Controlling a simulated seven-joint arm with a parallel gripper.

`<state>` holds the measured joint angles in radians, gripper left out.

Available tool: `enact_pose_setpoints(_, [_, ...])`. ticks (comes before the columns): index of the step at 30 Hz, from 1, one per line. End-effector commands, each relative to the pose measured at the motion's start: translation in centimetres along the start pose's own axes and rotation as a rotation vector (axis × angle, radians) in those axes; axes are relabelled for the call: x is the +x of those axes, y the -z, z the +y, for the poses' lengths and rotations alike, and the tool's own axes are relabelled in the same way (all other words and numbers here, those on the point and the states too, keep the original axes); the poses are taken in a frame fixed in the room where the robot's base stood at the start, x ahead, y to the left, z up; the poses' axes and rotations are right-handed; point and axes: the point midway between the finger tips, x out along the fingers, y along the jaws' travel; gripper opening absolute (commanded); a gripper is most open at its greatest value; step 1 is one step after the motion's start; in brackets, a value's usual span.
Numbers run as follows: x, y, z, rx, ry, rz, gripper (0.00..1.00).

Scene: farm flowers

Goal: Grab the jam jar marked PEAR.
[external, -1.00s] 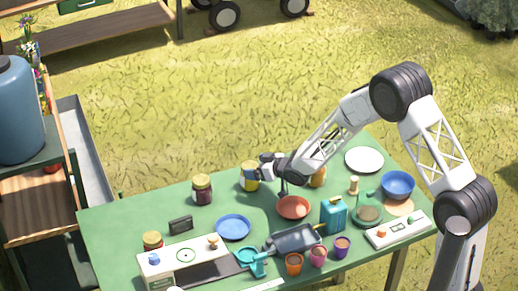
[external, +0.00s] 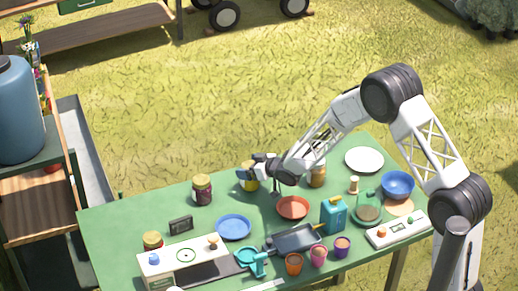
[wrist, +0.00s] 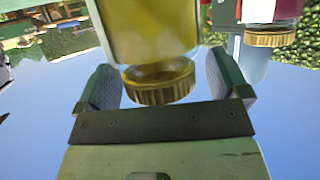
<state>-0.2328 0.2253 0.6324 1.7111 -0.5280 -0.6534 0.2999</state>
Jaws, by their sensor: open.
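A jar of yellow jam with a gold lid (external: 249,184) stands at the table's far edge, partly hidden behind my gripper (external: 254,171). In the wrist view, which looks upside down, this yellow jar (wrist: 150,30) fills the space between the two fingers of my gripper (wrist: 160,72). The fingers are apart, one on each side of its lid; I cannot tell whether they touch. A dark red jar (external: 202,192) stands to its left and an amber jar (external: 317,175) to its right. A fourth jar (external: 153,241) is at the front left. No PEAR lettering is readable.
A blue plate (external: 233,227) and a red bowl (external: 292,207) lie in front of the jars. A teal carton (external: 333,215), a grey pan (external: 296,239) and several small pots crowd the front right. The green table (external: 115,220) is bare at the left.

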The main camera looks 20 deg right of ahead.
Motion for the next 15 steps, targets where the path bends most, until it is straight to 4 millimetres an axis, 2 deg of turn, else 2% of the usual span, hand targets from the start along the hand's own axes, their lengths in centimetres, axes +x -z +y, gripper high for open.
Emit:
enact_pose_setpoints(1, [0.0,0.0,0.0,0.0,0.0,0.0,0.91])
enact_pose_setpoints(12, [-0.01,-0.03,0.0,0.0,0.0,0.0,0.34])
enact_pose_setpoints(15, [-0.01,0.04,0.01,0.0,0.0,0.001,0.23])
